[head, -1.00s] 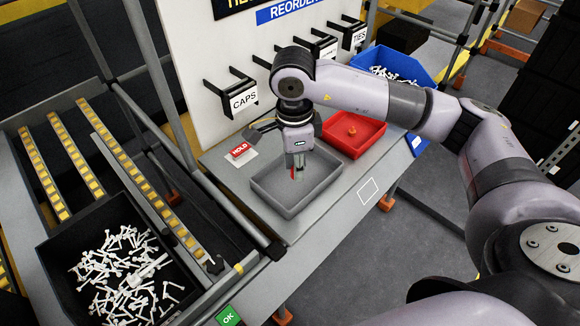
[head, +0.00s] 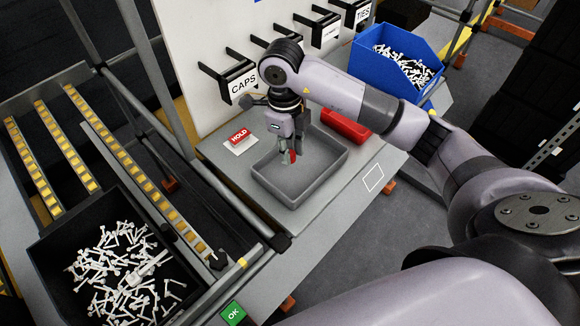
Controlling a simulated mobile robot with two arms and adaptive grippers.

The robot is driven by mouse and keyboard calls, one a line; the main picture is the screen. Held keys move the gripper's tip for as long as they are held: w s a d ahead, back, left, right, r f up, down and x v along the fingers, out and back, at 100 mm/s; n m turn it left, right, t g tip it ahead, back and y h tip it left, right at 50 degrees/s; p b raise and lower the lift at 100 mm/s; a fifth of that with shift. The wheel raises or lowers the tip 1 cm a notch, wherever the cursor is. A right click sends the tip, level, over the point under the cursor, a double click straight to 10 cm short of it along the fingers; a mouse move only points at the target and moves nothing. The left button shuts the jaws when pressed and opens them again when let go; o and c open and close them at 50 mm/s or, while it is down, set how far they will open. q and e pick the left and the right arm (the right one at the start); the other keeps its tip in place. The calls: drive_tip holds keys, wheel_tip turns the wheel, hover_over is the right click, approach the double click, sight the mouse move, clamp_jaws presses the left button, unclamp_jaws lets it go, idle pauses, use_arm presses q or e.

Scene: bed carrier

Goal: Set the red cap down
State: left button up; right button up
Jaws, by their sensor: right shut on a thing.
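My right gripper (head: 287,160) points down over the grey tray (head: 318,187) on the grey bench. It is shut on the small red cap (head: 292,156), of which only a sliver shows between the fingers. The gripper's tips are inside the outline of the tray, near its far side. Whether the cap touches the tray floor I cannot tell. The rest of the tray looks empty. My left gripper is not in view.
A red tray (head: 345,125) stands behind, partly hidden by my right arm. A red HOLD marker (head: 239,135) lies left of the grey tray. A blue bin (head: 375,60) is at the back. A black bin of white parts (head: 55,258) is at left.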

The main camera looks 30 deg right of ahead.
sight(291, 176)
wheel_tip(291, 176, down, 7)
drive_tip(key=shift+r+p, duration=0.15)
drive_tip(key=shift+p, duration=0.2)
drive_tip(key=shift+f, duration=0.25)
drive_tip(key=o, duration=0.7)
drive_tip(key=shift+r, duration=0.1)
